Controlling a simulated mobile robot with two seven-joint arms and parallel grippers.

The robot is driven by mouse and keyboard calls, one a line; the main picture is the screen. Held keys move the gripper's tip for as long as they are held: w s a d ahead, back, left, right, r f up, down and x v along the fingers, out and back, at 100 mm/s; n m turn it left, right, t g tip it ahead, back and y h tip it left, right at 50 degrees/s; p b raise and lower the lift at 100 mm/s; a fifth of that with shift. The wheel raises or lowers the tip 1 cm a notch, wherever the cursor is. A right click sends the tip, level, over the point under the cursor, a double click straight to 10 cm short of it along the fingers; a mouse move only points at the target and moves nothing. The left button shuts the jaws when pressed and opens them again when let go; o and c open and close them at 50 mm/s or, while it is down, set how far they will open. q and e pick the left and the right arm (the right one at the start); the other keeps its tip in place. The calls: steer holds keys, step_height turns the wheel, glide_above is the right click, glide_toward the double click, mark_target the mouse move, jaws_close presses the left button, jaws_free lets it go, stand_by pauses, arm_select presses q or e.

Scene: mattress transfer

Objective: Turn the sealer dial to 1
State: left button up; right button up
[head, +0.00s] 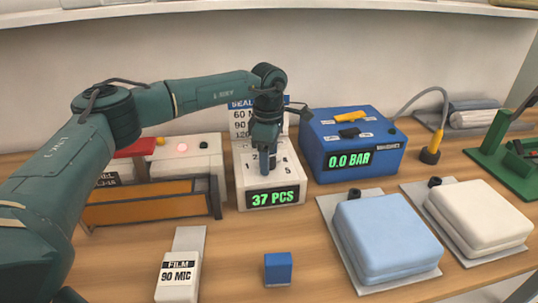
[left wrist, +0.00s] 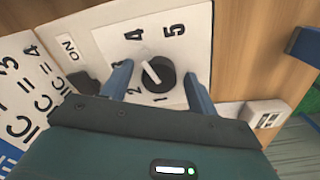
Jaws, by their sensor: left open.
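The sealer dial (left wrist: 160,76) is a round black knob with a white pointer line, on a white panel numbered around it. The pointer slants toward the upper left, on the side between 2 and 4; the 3 is not visible. The 1 is printed just below the knob. My left gripper (left wrist: 159,88) is open, with one blue finger on each side of the knob; contact is not clear. In the head view my left gripper (head: 265,160) points down over the white sealer box (head: 285,186) and hides the dial.
The box display reads 37 PCS. A chart (head: 240,118) stands behind it. A blue box (head: 352,160) reading 0.0 BAR stands to the right. A film pack (head: 178,277) marked 90 MIC, a blue block (head: 278,268), and blue (head: 385,235) and white (head: 478,215) mattresses lie in front.

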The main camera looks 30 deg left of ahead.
arm_select(q)
steer(key=c, duration=1)
